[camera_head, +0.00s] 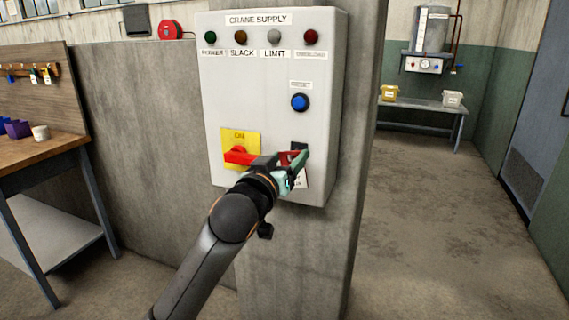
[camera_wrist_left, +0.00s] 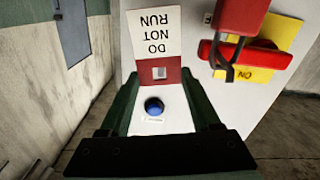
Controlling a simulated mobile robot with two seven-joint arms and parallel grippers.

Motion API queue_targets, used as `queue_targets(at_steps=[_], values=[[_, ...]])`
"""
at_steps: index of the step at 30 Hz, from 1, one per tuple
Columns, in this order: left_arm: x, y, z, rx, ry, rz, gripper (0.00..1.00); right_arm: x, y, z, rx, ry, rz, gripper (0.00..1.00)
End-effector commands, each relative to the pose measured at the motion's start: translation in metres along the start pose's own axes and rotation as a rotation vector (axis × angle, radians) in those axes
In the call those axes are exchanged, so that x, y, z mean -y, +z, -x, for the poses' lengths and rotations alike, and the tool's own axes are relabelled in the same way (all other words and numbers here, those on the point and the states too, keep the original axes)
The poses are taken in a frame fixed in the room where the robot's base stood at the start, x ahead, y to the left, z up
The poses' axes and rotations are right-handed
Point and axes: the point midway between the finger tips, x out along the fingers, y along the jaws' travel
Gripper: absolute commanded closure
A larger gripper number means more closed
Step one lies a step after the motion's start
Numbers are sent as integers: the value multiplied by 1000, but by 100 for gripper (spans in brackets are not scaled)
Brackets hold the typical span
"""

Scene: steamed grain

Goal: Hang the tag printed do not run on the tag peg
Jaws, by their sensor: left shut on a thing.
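The white tag printed DO NOT RUN (camera_wrist_left: 158,32), with a red band, is between my left gripper's fingers. It appears upside down in the left wrist view; its lower white part shows in the head view (camera_head: 303,180). My left gripper (camera_head: 295,164) is shut on the tag near its red band, close to the front of the crane supply box (camera_head: 275,80). It also shows in the left wrist view (camera_wrist_left: 162,92). A pale square opening shows in the band; I cannot tell whether a peg passes through it. A dark fitting (camera_head: 299,146) shows just above the gripper.
Left of the gripper is a red rotary switch (camera_head: 238,155) on a yellow plate. A red piece with a dark loop (camera_wrist_left: 240,18) hangs by it in the wrist view. A blue button (camera_head: 300,102) is above. A workbench (camera_head: 45,150) stands left; open floor lies right.

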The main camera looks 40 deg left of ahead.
Motion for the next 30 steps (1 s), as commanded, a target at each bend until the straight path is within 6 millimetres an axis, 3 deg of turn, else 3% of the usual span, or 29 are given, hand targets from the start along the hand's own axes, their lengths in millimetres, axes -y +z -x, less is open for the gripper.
queue_targets(at_steps=[15,30], values=[[0,2,-28,1,0,1,88,2,-4,1,-6,-5,2,100],[1,3,-32,0,0,0,88,-1,1,3,5,4,1,100]])
